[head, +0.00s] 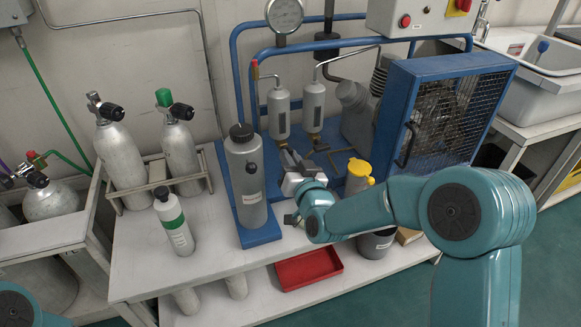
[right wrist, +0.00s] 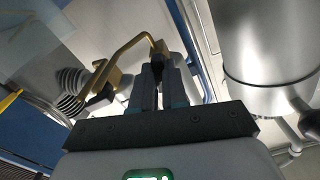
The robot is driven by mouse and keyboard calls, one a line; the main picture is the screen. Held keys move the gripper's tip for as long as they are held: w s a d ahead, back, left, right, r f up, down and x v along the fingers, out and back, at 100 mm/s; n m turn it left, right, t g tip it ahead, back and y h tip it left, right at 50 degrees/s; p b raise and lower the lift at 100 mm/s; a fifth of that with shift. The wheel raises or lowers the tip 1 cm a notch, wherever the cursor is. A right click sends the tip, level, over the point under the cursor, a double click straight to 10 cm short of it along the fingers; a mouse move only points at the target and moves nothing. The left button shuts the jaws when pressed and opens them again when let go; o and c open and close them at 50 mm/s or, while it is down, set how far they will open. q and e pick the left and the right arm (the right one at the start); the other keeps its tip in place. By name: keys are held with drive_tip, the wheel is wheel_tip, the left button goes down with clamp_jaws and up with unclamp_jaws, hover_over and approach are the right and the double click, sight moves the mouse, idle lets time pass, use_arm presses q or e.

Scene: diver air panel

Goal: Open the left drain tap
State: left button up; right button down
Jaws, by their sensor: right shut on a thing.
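Two upright silver cylinders, the left one (head: 278,114) and the right one (head: 313,106), stand at the blue-framed compressor, each with a small brass fitting at its foot. The left drain tap (head: 282,143) is at the foot of the left cylinder, largely hidden by my gripper. In the right wrist view a bent brass pipe (right wrist: 128,47) runs to the fingertips. My right gripper (head: 288,158) reaches in from the right and is shut on the left drain tap; its fingers (right wrist: 159,68) close up at the brass part. The contact is small and partly hidden. My left gripper is out of view.
A large grey canister (head: 246,185) stands close left of my gripper. A yellow-topped container (head: 358,176) is close to its right. The blue compressor guard (head: 446,105) is behind my right arm. A red tray (head: 308,268) lies on the lower shelf.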

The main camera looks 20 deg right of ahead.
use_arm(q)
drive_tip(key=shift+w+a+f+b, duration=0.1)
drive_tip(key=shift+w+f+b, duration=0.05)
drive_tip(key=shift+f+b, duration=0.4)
use_arm(e)
drive_tip(key=shift+n, duration=0.7)
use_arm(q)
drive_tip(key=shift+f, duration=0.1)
use_arm(e)
drive_tip(key=c, duration=1.1)
unclamp_jaws()
drive_tip(key=shift+c, duration=0.2)
use_arm(q)
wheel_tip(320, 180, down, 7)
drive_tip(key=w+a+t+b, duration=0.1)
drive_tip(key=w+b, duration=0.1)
drive_tip(key=b, duration=0.5)
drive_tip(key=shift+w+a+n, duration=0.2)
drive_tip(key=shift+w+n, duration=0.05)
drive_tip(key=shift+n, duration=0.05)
use_arm(e)
drive_tip(key=s, duration=1.6)
drive_tip(key=shift+s+d, duration=0.15)
drive_tip(key=shift+d, duration=0.1)
